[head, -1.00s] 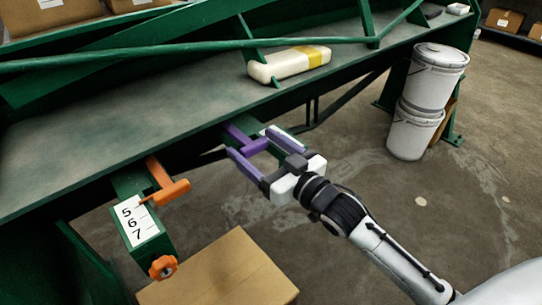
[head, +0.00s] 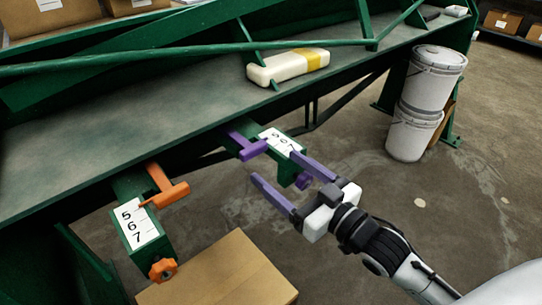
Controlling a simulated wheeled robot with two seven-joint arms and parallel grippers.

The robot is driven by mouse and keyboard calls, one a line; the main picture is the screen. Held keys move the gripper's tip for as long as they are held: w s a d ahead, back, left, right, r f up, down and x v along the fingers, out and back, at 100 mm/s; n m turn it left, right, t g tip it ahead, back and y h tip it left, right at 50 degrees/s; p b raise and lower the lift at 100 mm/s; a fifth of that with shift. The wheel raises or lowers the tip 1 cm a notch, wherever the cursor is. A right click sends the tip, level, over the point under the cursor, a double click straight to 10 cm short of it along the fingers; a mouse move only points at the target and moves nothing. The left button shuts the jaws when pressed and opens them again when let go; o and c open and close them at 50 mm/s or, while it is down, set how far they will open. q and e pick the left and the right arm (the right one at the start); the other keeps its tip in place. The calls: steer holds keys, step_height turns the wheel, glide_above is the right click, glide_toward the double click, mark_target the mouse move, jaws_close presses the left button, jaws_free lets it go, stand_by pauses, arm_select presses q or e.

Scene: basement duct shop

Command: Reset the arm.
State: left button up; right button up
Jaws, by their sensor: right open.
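A green bench machine (head: 150,115) carries two levers on its front edge. The purple lever (head: 252,150) sits beside a white number plate (head: 278,142) on a green bracket, with a purple knob (head: 304,181) below. The orange lever (head: 172,195) sits to the left, beside a plate (head: 136,222) reading 5, 6, 7, with an orange knob (head: 162,270) below. My right gripper (head: 280,168) has purple fingers. It is open and empty, just in front of the purple lever and apart from it. My left gripper is not in view.
A cardboard box (head: 220,270) stands on the floor below the levers. A white bottle with a yellow band (head: 288,66) lies on the bench. Two stacked white buckets (head: 432,85) stand at the right.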

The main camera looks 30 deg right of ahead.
steer(key=s+a+f+g+h+p, duration=0.1)
steer(key=s+a+f+g+p, duration=0.1)
steer(key=s+f, duration=0.7)
steer(key=s+a+f+g+h+p, duration=0.1)
steer(key=s+a+f+g, duration=0.3)
steer(key=s+f, duration=0.5)
step_height(320, 180, down, 7)
steer(key=g+p, duration=0.1)
steer(key=g, duration=0.1)
steer(key=shift+a+r+m+g, duration=0.15)
steer(key=shift+a+m+g, duration=0.2)
steer(key=shift+m+g, duration=0.05)
steer(key=shift+w, duration=0.15)
stand_by(0.8)
